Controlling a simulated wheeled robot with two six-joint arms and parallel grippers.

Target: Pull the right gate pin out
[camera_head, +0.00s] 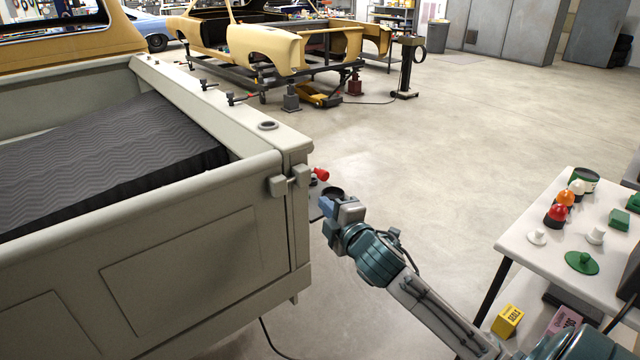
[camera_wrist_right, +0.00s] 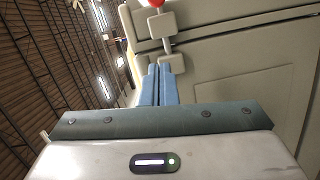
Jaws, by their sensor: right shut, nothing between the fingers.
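The right gate pin has a red knob (camera_head: 321,175) and sits at the rear right corner of the truck bed, beside a grey latch block (camera_head: 279,185). In the right wrist view the red knob (camera_wrist_right: 157,4) is cut by the top edge, above two grey latch blocks (camera_wrist_right: 161,26). My right gripper (camera_head: 326,206) is just below the knob in the head view, apart from it. In the wrist view its blue fingers (camera_wrist_right: 160,68) are together and empty, pointing toward the lower latch block. My left gripper is not in view.
The tailgate (camera_head: 190,270) is upright beside my right arm. A white table (camera_head: 525,247) at the right holds several coloured knobs and caps. A yellow box (camera_head: 507,321) lies below it. The floor (camera_head: 440,160) between truck and table is clear.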

